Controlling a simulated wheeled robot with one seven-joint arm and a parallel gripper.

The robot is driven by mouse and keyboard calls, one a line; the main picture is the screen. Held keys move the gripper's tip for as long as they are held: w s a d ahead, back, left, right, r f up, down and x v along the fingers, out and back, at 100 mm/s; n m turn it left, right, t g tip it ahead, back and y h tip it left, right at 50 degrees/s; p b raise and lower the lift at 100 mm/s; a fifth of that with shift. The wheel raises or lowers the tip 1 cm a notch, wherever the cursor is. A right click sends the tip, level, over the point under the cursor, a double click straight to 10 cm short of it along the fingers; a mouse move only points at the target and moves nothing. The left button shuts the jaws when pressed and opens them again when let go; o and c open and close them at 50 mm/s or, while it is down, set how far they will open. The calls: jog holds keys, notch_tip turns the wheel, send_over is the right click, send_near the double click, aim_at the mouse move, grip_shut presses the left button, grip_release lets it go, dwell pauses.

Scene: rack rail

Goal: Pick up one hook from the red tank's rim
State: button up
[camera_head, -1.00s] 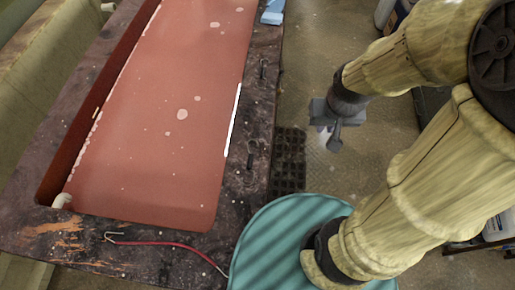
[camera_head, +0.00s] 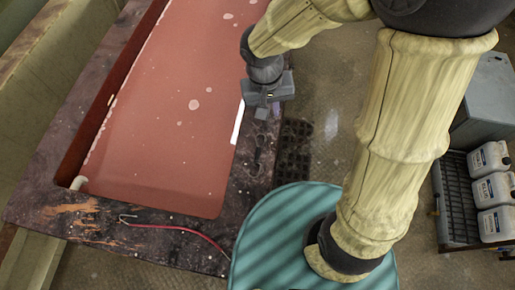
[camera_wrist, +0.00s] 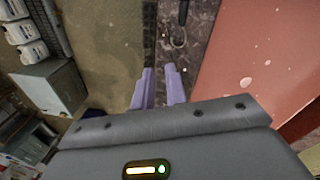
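The red tank (camera_head: 175,120) is a long basin of red liquid with a dark, stained rim (camera_head: 235,205). A small dark hook (camera_head: 257,158) lies on the right rim, just below my gripper in the head view. In the wrist view a looped hook (camera_wrist: 179,36) shows on the rim ahead of the fingers, with a dark piece beside it near the top edge. My gripper (camera_head: 262,112) is above the right rim, apart from the hook. Its two purple fingers (camera_wrist: 159,78) have a gap between them and nothing in it. My arm hides the rim farther up.
A red cable (camera_head: 185,229) with a bent metal end lies on the near rim. A teal round surface (camera_head: 275,235) stands close to the right corner. A dark floor grate (camera_head: 292,150) lies beside the tank. White jugs (camera_head: 495,190) stand in a rack at right.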

jog(key=s+a+r+p, duration=0.1)
jog(key=a, duration=0.6)
jog(key=shift+s+r+n+h, duration=0.25)
jog(key=shift+s+n+h, duration=0.05)
jog(key=shift+h, duration=0.1)
send_over(258, 142)
jog(key=a, duration=0.2)
jog(key=f, duration=0.8)
jog(key=f+p, duration=0.1)
jog(key=f, duration=0.3)
jog(key=shift+s+d, duration=0.15)
jog(key=shift+s, duration=0.1)
jog(key=shift+w+d+f+p, duration=0.1)
jog(key=shift+d+f, duration=0.1)
jog(key=shift+f, duration=0.65)
jog(key=shift+w+d+f+p, duration=0.1)
jog(key=shift+d+f+p, duration=0.05)
jog(key=shift+f, duration=0.7)
jog(key=shift+w+d+f+p, duration=0.1)
jog(key=shift+d+f, duration=0.1)
jog(key=shift+f, duration=0.65)
